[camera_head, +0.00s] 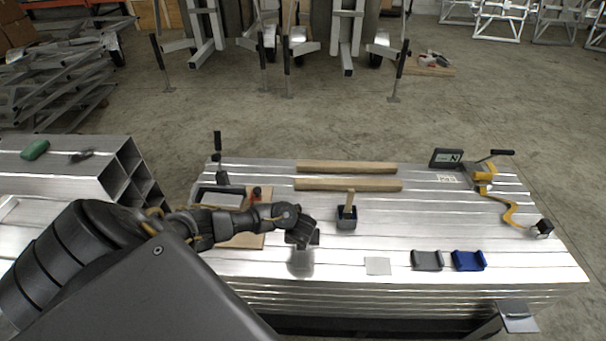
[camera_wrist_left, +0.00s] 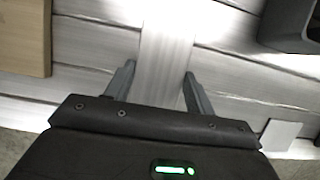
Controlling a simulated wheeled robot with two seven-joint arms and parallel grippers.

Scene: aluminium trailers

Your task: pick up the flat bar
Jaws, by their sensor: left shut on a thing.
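The flat bar (camera_wrist_left: 165,40) is a smooth pale metal strip in the left wrist view. It runs from the top edge down between the two fingers of my left gripper (camera_wrist_left: 160,92). The fingers stand apart by about the bar's width, shut on its sides. In the head view my left gripper (camera_head: 303,238) is low over the front left part of the metal bench (camera_head: 335,273). There the bar is hard to make out against the shiny top and behind the gripper. My right gripper is not in view.
A pale square plate (camera_head: 377,266), a grey bracket (camera_head: 427,260) and a blue bracket (camera_head: 468,261) lie along the front. Two wooden bars (camera_head: 348,185) lie behind. A wooden board (camera_head: 243,240) lies left.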

